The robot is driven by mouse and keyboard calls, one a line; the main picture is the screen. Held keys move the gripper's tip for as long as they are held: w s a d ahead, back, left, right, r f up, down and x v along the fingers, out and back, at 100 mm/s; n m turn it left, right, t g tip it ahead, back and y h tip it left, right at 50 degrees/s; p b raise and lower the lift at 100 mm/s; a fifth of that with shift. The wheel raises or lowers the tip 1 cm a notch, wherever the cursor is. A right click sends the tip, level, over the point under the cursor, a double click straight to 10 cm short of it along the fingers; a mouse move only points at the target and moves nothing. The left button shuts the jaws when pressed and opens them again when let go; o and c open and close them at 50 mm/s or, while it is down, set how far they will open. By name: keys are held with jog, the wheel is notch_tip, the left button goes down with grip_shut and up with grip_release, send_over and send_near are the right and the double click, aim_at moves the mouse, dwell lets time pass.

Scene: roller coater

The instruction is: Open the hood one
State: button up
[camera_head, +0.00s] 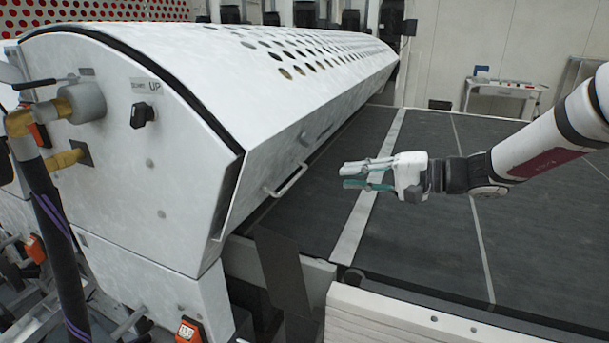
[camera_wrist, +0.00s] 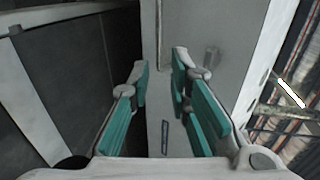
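The hood (camera_head: 220,75) is a long white curved cover with rows of round holes, at the left and middle of the head view. It is down over the machine. A thin bar handle (camera_head: 288,181) sits on its lower front edge. My gripper (camera_head: 345,176) has teal fingers and points left toward the hood. It is right of the handle in the picture, apart from it. In the wrist view, the fingers of my gripper (camera_wrist: 160,68) are spread with nothing held between them. Pale hood surface (camera_wrist: 225,40) appears behind them; I cannot clearly tell the handle there.
A dark flat conveyor bed (camera_head: 420,215) with pale strips lies under my arm. The hood's end panel carries a black knob (camera_head: 141,115) labelled UP. Hoses (camera_head: 45,190) stand at the left. A small table (camera_head: 503,88) is far right.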

aim_at(299, 177)
jog(key=x, duration=1.3)
jog(key=shift+a, duration=0.3)
jog(key=shift+c, duration=0.5)
grip_shut()
